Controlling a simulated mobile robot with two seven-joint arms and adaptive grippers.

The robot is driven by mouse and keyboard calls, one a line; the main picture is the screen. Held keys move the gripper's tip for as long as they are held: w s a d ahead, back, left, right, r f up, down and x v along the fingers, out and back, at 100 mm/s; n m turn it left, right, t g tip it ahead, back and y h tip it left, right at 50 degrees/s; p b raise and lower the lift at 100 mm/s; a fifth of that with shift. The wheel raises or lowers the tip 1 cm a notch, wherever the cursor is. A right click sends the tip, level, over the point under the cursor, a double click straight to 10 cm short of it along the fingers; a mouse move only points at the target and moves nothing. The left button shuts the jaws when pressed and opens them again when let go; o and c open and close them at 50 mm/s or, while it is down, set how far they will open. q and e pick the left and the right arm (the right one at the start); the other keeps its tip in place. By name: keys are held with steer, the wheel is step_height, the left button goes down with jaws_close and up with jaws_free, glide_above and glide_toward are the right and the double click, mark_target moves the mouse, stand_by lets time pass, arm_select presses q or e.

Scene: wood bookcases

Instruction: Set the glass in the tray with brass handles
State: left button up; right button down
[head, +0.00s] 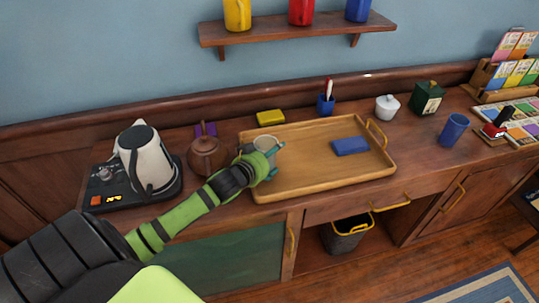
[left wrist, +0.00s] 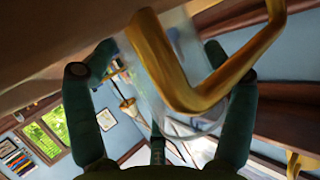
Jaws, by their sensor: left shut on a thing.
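The wooden tray (head: 318,178) lies on the wood counter, with a brass handle (head: 377,133) showing at its right end. The clear glass (head: 265,143) is upright at the tray's left end, partly hidden by my left gripper (head: 273,162). That gripper is shut on the glass, its teal fingers around it. In the left wrist view, the clear glass (left wrist: 186,128) shows between the fingers, and a brass handle (left wrist: 172,75) crosses close in front. I cannot tell whether the glass touches the tray floor. My right gripper is not in view.
A brown teapot (head: 207,157) and a kettle (head: 143,160) stand left of the tray. A blue cup (head: 453,130) stands right.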

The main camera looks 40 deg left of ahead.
arm_select(q)
steer(key=o, duration=1)
steer(key=shift+r, duration=0.1)
steer(key=shift+s, duration=0.35)
steer(key=v, duration=1.1)
steer(key=shift+s+r, duration=0.1)
steer(key=shift+s, duration=0.05)
